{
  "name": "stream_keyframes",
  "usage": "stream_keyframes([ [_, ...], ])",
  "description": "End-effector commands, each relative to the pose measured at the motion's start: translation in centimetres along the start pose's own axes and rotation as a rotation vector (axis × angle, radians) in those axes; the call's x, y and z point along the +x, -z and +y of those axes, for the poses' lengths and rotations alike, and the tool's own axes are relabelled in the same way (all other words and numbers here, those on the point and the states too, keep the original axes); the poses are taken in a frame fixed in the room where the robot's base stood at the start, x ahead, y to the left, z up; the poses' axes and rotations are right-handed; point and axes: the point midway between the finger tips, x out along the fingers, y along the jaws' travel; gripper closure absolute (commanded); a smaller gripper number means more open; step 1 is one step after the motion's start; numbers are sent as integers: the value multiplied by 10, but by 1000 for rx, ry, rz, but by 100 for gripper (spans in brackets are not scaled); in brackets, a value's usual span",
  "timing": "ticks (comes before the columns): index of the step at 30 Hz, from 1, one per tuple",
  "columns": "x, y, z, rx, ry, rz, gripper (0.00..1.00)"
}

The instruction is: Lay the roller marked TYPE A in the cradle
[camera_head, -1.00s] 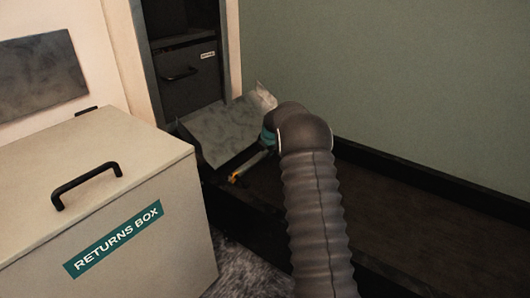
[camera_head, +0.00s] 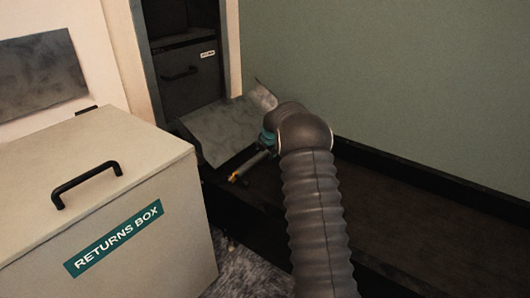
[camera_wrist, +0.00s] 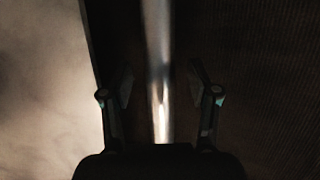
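In the wrist view a shiny metal roller (camera_wrist: 159,75) runs lengthwise between the two fingers of my gripper (camera_wrist: 160,88). The fingers are apart, with a dark gap on each side of the roller. In the head view a thin grey rod with an orange end (camera_head: 250,167), which looks like the roller, lies below the teal band of my wrist. My arm hides most of the gripper there. No TYPE A marking is legible, and I cannot make out a cradle.
A pale mottled plate (camera_head: 215,130) slopes beside the rod. A dark, low-walled bed (camera_head: 430,225) runs right along the green wall. A RETURNS BOX (camera_head: 175,225) with a black handle stands front left. A dark cabinet with a drawer (camera_head: 185,85) is behind the plate.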

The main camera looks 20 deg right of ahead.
Motion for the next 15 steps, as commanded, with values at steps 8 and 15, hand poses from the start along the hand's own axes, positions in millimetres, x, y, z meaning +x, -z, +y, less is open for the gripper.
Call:
stream_keyframes([
  [8,-8,0,0,0,1,1,39],
  [15,-48,0,0,0,0,0,39],
])
